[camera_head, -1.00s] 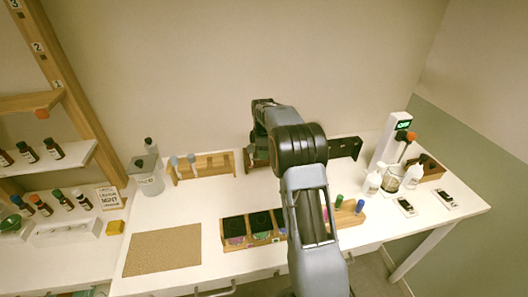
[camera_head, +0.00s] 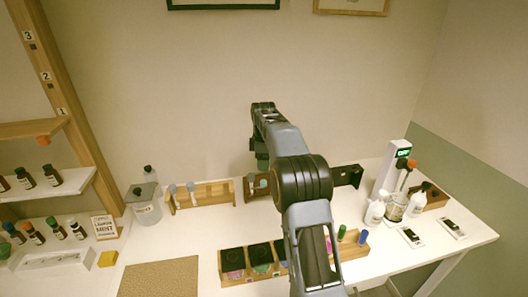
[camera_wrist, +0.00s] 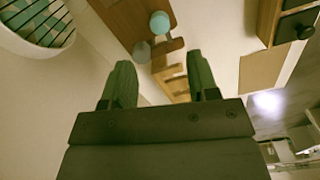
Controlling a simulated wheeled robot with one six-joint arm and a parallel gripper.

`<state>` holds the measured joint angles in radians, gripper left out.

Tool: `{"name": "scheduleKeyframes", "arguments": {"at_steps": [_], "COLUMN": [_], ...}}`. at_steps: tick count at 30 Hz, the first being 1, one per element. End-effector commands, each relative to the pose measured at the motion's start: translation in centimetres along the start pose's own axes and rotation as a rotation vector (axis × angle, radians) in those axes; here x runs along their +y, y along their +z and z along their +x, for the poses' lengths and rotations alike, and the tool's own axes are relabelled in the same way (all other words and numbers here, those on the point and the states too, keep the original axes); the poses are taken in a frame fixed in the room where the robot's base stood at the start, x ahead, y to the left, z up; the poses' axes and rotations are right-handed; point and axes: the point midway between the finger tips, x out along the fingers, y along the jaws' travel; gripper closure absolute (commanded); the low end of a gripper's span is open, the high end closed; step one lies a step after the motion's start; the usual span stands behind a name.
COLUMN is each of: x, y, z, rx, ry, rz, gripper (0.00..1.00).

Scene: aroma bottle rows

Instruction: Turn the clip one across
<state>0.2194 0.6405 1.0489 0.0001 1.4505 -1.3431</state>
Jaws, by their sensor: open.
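No part is plainly recognisable as the clip. A small orange piece (camera_head: 43,141) sits at the edge of the upper shelf on the left; it is too small to tell if it is a clip. Two small dark pieces on white plates, one nearer (camera_head: 411,237) and one farther right (camera_head: 453,228), lie at the table's right. My gripper (camera_wrist: 162,78) is open in the wrist view, its two green-grey fingers apart with nothing held between them. In the head view my arm hides most of it, towards the back of the table.
A wooden rack (camera_head: 207,198) with grey-topped tubes stands at the back, and a clear tub (camera_head: 144,212) to its left. A box with dark compartments (camera_head: 233,273) is at the front. Several brown bottles (camera_head: 53,176) stand on the left shelves.

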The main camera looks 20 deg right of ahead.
Motion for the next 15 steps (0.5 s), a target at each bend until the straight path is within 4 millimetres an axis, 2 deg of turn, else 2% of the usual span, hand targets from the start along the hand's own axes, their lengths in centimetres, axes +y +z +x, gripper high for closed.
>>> {"name": "scheduleKeyframes", "arguments": {"at_steps": [6, 15], "x": [0.1, 0.0], "y": [0.0, 0.0], "z": [-3.3, -4.8], "rx": [0.000, 0.000], "ry": [0.001, -0.001], "rz": [0.000, 0.000], "gripper": [0.46, 0.46]}}
